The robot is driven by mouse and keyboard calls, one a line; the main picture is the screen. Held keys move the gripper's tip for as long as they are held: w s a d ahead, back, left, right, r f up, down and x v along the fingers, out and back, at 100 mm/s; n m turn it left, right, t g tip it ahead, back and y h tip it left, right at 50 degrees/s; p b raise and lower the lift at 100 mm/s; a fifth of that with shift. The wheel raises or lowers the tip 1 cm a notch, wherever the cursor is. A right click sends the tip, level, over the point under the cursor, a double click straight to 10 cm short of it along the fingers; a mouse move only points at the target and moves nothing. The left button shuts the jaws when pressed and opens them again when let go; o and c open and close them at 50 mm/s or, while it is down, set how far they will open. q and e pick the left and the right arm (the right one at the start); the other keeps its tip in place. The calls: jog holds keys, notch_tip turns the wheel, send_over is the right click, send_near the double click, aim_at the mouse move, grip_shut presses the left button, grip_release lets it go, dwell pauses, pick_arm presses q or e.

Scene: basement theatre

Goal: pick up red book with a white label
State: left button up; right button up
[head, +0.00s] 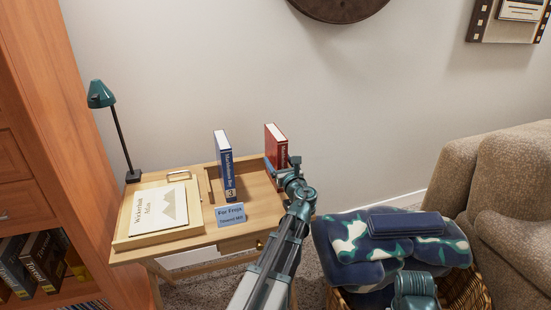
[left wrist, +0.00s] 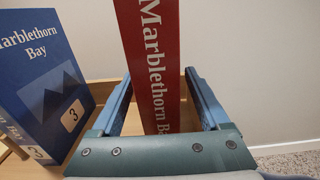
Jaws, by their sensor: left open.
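The red book (head: 276,146) stands upright at the back right of the small wooden desk. In the left wrist view its red spine (left wrist: 152,45) carries white "Marblethorn Ba…" lettering; the lower end is hidden by my gripper, and no white label shows. My left gripper (head: 291,164) is in front of the book. In the left wrist view the open fingers (left wrist: 157,76) lie on either side of the spine, with gaps and no clear contact.
A blue book (head: 226,166) marked 3 stands left of the red one; it also shows in the left wrist view (left wrist: 45,85). A basket of blankets (head: 478,293) stands right.

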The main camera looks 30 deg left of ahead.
pick_arm(q)
jog(key=shift+w+a, duration=0.25)
grip_shut()
jog(key=shift+s, duration=0.1)
dwell(1.2)
